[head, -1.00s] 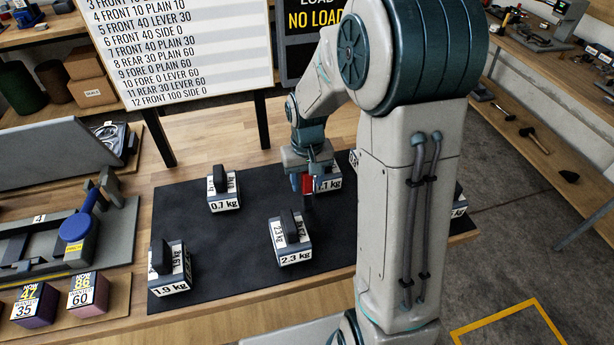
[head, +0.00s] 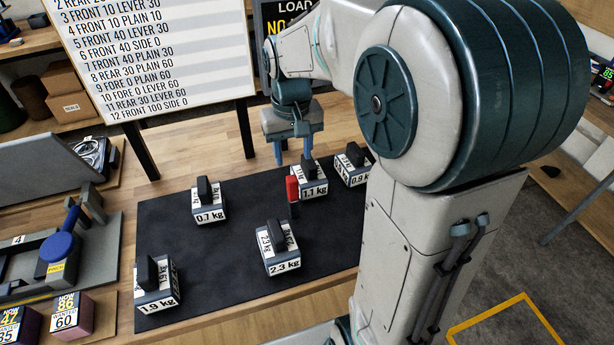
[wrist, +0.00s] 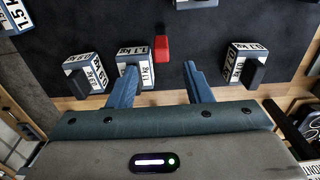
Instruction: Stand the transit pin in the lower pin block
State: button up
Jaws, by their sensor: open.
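The red-topped pin (head: 292,189), which I take as the transit pin, appears upright on the black mat, its dark stem below the red part. It is just left of the 1.1 kg block (head: 314,192). In the wrist view the red part (wrist: 162,48) shows beyond my fingertips. My gripper (head: 294,156) is open and empty, pointing down behind the pin and apart from it. In the wrist view my gripper (wrist: 160,68) has its fingers spread, the left one overlapping the 1.1 kg block in the picture. I cannot make out the lower pin block.
Labelled blocks stand around the pin: 0.7 kg (head: 209,203), 2.3 kg (head: 279,250), 0.9 kg (head: 353,166) and 1.9 kg (head: 157,285). A grey fixture with a blue round part (head: 60,247) is at left. The list board (head: 160,60) stands behind. The mat (head: 235,243) has bare patches between blocks.

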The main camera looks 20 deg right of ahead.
jog(key=s+t, duration=0.2)
jog(key=s, duration=1.3)
jog(key=shift+s+r+t, duration=0.15)
jog(key=shift+s+t, duration=0.25)
jog(key=shift+c, duration=1)
jog(key=shift+a, duration=0.1)
